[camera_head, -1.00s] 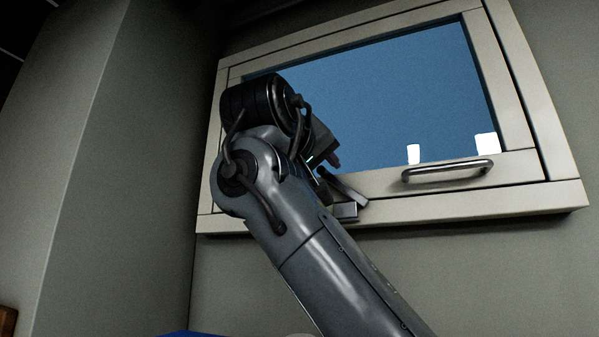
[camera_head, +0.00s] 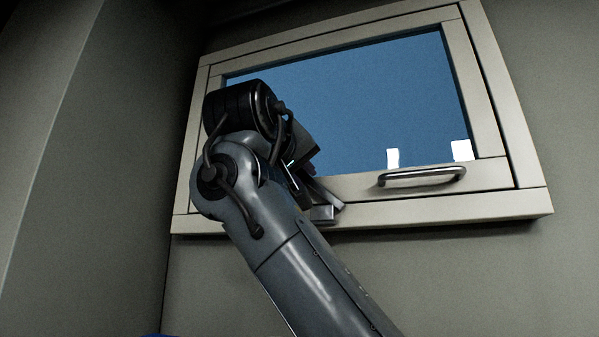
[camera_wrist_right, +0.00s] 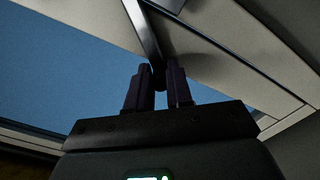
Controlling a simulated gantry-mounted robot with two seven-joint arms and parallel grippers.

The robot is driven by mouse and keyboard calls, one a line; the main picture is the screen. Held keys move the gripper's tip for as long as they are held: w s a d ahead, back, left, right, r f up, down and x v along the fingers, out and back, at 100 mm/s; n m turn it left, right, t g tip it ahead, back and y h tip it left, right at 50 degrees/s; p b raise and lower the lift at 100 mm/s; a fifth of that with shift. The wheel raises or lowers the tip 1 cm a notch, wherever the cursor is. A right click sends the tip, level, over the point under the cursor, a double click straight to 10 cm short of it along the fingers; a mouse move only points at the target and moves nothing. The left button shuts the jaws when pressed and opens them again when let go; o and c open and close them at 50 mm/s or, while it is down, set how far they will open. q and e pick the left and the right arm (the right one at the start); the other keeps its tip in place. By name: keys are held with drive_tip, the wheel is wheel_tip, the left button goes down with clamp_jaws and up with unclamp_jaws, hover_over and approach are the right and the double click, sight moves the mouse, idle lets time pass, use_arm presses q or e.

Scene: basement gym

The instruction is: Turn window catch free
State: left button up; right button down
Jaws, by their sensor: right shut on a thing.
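The window (camera_head: 490,205) has a cream frame around a blue pane. Its catch (camera_head: 326,212) is a metal lever on a small block at the bottom of the frame, left of the handle, partly hidden by my right arm. My right gripper (camera_head: 309,170) is at the catch's upper end, mostly behind my own wrist. In the right wrist view, the catch lever (camera_wrist_right: 144,32) runs down from the top edge, and its end lies between the two dark fingers of my right gripper (camera_wrist_right: 159,88), which are shut on it. My left gripper is in neither view.
A metal bar handle (camera_head: 422,177) is fixed on the window's lower rail, right of the catch. A grey wall (camera_head: 75,180) juts out at the left, close to my right arm's elbow side. The wall below the window is bare.

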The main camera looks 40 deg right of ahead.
drive_tip(key=shift+w+f, duration=0.2)
drive_tip(key=shift+f, duration=0.1)
idle(0.4)
drive_tip(key=f+n+b, duration=0.1)
drive_tip(key=n, duration=0.1)
drive_tip(key=n+b, duration=0.1)
drive_tip(key=n, duration=0.2)
drive_tip(key=f+n+b, duration=0.1)
drive_tip(key=n, duration=0.2)
drive_tip(key=shift+w+a+f+b, duration=0.25)
drive_tip(key=shift+w+f+b, duration=0.1)
drive_tip(key=shift+w, duration=0.05)
idle(0.3)
drive_tip(key=c, duration=1.1)
unclamp_jaws()
drive_tip(key=shift+s, duration=0.1)
